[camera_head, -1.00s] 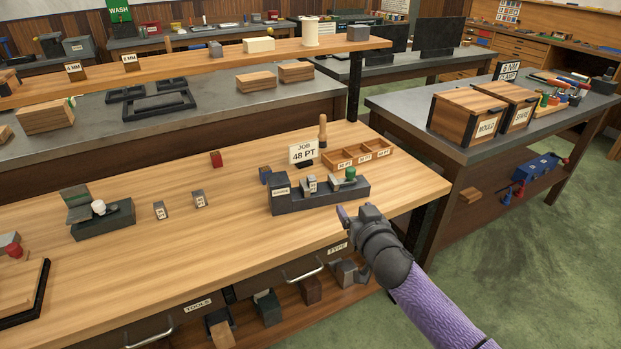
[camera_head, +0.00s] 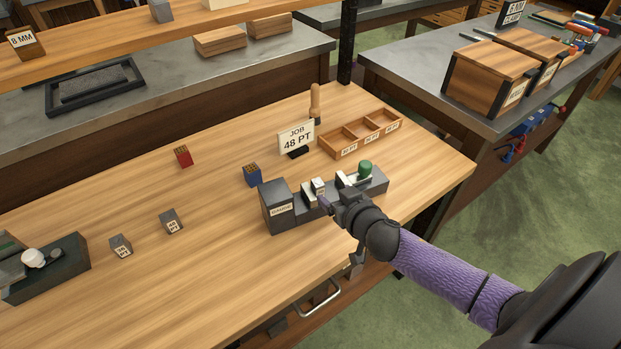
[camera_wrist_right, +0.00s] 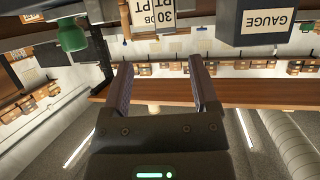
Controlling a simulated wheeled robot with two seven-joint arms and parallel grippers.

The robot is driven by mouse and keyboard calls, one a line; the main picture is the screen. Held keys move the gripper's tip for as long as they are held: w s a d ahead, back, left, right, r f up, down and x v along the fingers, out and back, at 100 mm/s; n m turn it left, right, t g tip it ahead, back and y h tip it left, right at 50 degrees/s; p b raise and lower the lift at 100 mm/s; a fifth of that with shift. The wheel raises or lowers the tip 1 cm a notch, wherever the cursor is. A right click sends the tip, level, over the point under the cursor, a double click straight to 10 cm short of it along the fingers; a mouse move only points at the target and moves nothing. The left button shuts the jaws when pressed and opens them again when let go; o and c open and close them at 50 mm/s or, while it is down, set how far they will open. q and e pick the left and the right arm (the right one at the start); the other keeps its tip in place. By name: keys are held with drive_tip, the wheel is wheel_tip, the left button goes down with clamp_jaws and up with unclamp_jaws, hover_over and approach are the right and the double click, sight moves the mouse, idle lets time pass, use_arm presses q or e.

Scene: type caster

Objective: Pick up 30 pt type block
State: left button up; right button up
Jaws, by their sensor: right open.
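The 30 pt type block (camera_head: 320,189) is a small grey block with a white label, sitting in the dark gauge (camera_head: 278,211). In the right wrist view the block (camera_wrist_right: 169,14) reads "30 PT" upside down at the top edge, beside the "GAUGE" label. My right gripper (camera_head: 326,204) is at the front of the gauge, close to the block. Its two fingers (camera_wrist_right: 163,85) are apart with nothing between them; the block lies beyond the fingertips. Whether a finger touches the gauge cannot be told. My left gripper is not in view.
A green knob (camera_head: 365,167) stands at the gauge's right end. Behind are a "JOB 48 PT" sign (camera_head: 296,140), a divided wooden tray (camera_head: 345,146) and a blue block (camera_head: 252,175). A red block (camera_head: 183,156) and two grey labelled blocks (camera_head: 171,221) lie left.

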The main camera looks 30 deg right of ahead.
sight(320, 185)
drive_tip(key=b+x, duration=0.1)
drive_tip(key=x, duration=0.1)
drive_tip(key=b+x, duration=0.1)
drive_tip(key=x, duration=0.1)
drive_tip(key=b+x, duration=0.1)
drive_tip(key=x, duration=0.2)
drive_tip(key=shift+a+f, duration=0.3)
drive_tip(key=shift+a, duration=0.1)
drive_tip(key=shift+w, duration=0.2)
drive_tip(key=c, duration=0.9)
clamp_jaws()
drive_tip(key=shift+r, duration=0.1)
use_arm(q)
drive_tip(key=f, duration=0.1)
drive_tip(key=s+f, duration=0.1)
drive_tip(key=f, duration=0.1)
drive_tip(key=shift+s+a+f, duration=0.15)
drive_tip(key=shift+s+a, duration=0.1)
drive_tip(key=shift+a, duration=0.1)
use_arm(e)
drive_tip(key=shift+r, duration=0.1)
